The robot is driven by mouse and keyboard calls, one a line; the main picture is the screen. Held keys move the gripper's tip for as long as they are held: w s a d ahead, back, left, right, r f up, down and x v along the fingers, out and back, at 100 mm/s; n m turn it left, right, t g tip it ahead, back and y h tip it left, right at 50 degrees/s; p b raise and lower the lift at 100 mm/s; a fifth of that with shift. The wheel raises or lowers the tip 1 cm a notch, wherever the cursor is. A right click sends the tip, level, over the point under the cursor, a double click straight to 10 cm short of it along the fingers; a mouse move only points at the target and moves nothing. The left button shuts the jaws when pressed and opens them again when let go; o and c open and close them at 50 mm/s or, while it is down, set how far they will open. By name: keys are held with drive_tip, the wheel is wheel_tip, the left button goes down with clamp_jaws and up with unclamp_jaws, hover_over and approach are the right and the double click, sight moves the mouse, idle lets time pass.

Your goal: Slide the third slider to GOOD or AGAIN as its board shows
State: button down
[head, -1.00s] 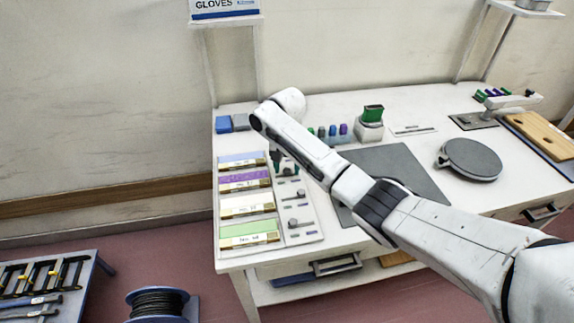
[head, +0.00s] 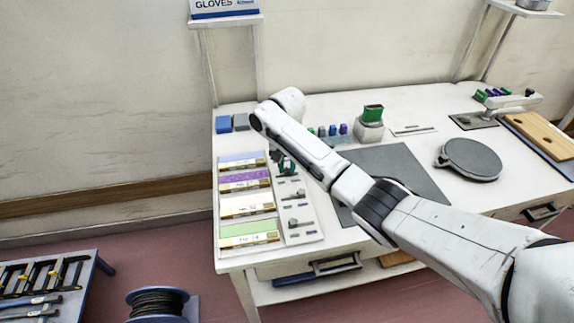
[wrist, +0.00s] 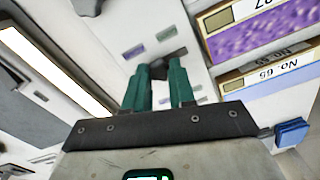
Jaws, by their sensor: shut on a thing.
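Four sample boards lie in a column at the table's left: blue (head: 240,160), speckled purple (head: 243,178), white (head: 246,204) and green (head: 248,229). A light slider panel (head: 306,236) with dark knobs runs along their right side. My gripper (wrist: 168,75) points down at this panel. Its green fingers are shut on a dark slider knob (wrist: 180,57) beside the purple board (wrist: 260,32). Small grey-green and purple marks (wrist: 133,52) lie near this knob; their words are unreadable. Another dark knob (wrist: 88,6) shows at the wrist view's top. My arm partly hides the panel in the head view.
A grey mat (head: 400,165) lies right of the panel, under my arm. A green-topped stamp (head: 372,115) and several small coloured pieces stand behind it. A round dark plate (head: 470,159) is farther right.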

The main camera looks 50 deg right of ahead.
sight(296, 174)
drive_tip(key=shift+s+d+r+p, duration=0.15)
drive_tip(key=shift+s+d+p, duration=0.15)
drive_tip(key=shift+d+p, duration=0.15)
drive_tip(key=shift+s+d+p, duration=0.35)
drive_tip(key=shift+s+d, duration=0.1)
drive_tip(key=shift+d, duration=0.15)
drive_tip(key=c, duration=0.9)
unclamp_jaws()
drive_tip(key=shift+d, duration=0.15)
drive_tip(key=shift+c, duration=0.2)
drive_tip(key=shift+r, duration=0.1)
wheel_tip(296, 174, up, 10)
drive_tip(key=shift+r, duration=0.15)
